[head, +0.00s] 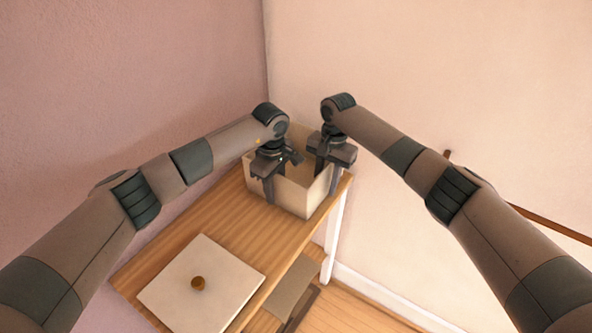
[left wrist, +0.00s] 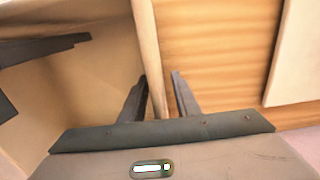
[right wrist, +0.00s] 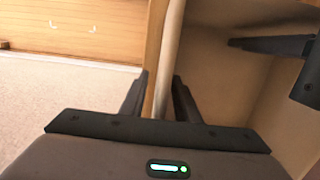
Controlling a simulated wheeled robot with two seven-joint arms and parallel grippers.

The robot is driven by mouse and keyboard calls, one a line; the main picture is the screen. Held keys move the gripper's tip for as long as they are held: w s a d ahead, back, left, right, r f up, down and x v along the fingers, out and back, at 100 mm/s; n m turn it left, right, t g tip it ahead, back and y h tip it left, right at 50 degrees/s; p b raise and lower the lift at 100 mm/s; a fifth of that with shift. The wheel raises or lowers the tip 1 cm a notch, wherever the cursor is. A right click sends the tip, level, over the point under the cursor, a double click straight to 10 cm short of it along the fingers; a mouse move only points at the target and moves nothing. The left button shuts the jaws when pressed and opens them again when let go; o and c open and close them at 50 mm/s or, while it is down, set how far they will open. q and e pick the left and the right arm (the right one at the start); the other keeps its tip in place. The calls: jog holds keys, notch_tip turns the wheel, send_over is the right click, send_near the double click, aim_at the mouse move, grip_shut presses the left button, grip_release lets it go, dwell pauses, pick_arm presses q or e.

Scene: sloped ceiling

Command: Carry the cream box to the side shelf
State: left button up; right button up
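The cream box (head: 308,197) is open-topped and stands on the far end of a wooden table (head: 205,222). My left gripper (head: 274,180) is at its left wall, fingers pointing down. In the left wrist view the box wall (left wrist: 147,40) runs between its fingers, with a gap on the outer side. My right gripper (head: 328,168) is at the opposite wall. In the right wrist view that wall (right wrist: 171,45) runs between its fingers, also with a gap outside. Each wrist view shows the other gripper's inner finger inside the box. I cannot identify the side shelf.
A square cream lid (head: 225,283) with a brown knob (head: 198,283) lies on the near part of the table. A lower board (head: 293,288) shows below the table's right edge. Walls close in behind and left. A brown rail (head: 550,224) is at the right.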

pick_arm(q)
grip_shut()
pick_arm(e)
grip_shut()
dwell(1.3)
